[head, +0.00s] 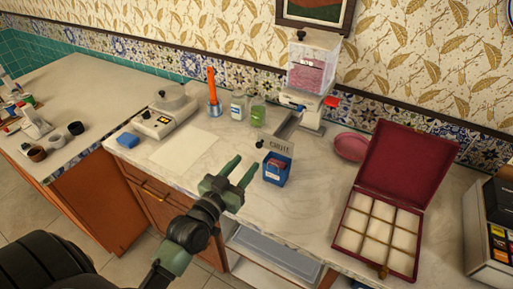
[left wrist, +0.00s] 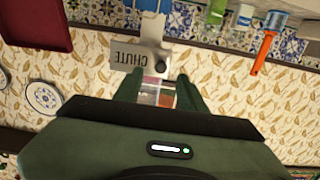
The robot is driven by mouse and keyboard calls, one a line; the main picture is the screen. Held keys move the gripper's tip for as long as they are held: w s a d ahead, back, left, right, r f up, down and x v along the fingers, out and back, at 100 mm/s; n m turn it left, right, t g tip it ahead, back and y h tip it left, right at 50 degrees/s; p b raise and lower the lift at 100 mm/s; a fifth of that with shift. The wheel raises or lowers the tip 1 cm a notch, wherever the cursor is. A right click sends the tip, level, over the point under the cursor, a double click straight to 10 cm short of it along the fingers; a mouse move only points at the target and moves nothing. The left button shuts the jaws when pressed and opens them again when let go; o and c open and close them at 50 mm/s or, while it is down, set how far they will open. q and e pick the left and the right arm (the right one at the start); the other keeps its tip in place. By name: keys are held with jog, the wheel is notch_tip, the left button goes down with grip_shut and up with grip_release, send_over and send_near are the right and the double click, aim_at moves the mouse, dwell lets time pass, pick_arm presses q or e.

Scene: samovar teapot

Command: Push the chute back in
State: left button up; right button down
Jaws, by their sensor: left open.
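The grey metal chute (head: 288,125) sticks out from the base of the clear dispenser (head: 308,67) toward the counter's front edge. At its near end are a black knob (head: 260,144) and a plate lettered CHUTE (head: 279,147). The left wrist view shows the plate (left wrist: 130,56) and knob (left wrist: 160,68) upside down, just beyond my fingertips. My left gripper (head: 247,162) is open and empty, its fingers pointing at the chute's near end from the front. I see no clear contact. My right gripper is not in view.
A blue box (head: 276,175) stands close beside my fingers, under the plate. An open red case (head: 350,239) and a pink bowl (head: 352,147) stand to the right. A scale (head: 160,121), an orange-handled tool (head: 212,88) and jars stand left and behind.

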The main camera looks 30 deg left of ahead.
aim_at(258, 147)
pick_arm(q)
jog(key=w+p, duration=0.1)
jog(key=w, duration=0.3)
jog(key=w+p, duration=0.1)
jog(key=w, duration=0.3)
jog(key=shift+r, duration=0.2)
jog(key=shift+s, duration=0.1)
grip_shut()
dwell(1.1)
